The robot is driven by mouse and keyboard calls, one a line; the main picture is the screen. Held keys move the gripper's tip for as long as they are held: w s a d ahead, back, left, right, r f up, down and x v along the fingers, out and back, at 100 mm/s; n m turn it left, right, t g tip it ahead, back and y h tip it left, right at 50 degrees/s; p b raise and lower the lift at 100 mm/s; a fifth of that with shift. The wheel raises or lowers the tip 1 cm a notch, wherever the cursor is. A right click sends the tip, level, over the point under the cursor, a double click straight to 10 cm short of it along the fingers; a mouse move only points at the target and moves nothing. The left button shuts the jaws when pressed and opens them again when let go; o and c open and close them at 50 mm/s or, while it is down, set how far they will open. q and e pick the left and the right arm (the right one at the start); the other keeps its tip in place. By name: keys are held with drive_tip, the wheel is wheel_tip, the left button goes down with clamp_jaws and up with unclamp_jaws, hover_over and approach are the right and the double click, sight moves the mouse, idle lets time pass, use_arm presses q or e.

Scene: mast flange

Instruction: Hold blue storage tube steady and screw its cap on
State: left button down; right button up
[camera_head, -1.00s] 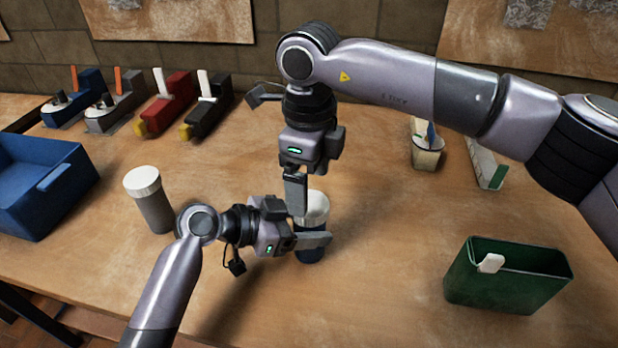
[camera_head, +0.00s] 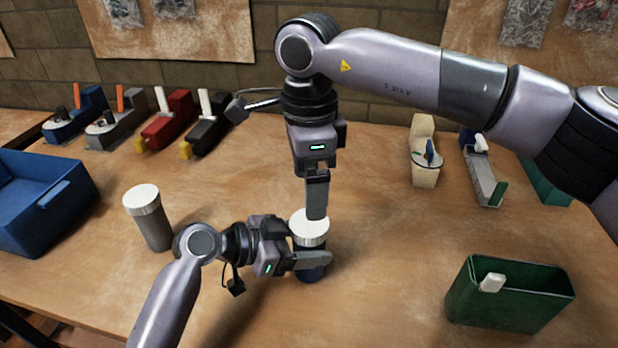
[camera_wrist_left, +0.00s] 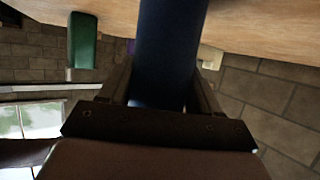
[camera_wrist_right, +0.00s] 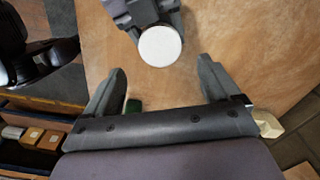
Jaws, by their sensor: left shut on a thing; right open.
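The blue storage tube (camera_head: 310,272) stands upright on the table. My left gripper (camera_head: 318,260) is shut around its body. In the left wrist view the dark blue tube (camera_wrist_left: 168,50) fills the space between the fingers. The white cap (camera_head: 309,228) sits on top of the tube; how tightly it is screwed on cannot be told. My right gripper (camera_head: 317,212) points down just above the cap, and it is open. In the right wrist view the round cap (camera_wrist_right: 160,46) shows beyond the empty, spread fingers.
A grey tube with a white lid (camera_head: 148,217) stands to the left, near a blue bin (camera_head: 40,205). A green bin (camera_head: 510,292) is at the front right. Several clamp-like tools (camera_head: 170,122) line the back left. Holders (camera_head: 425,160) stand at the back right.

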wheel_tip(320, 180, down, 8)
drive_tip(key=shift+f, duration=0.1)
idle(0.4)
drive_tip(key=c, duration=1.1)
drive_tip(key=shift+m, duration=0.8)
drive_tip(key=o, duration=1.3)
drive_tip(key=shift+c, duration=0.2)
wheel_tip(320, 180, up, 12)
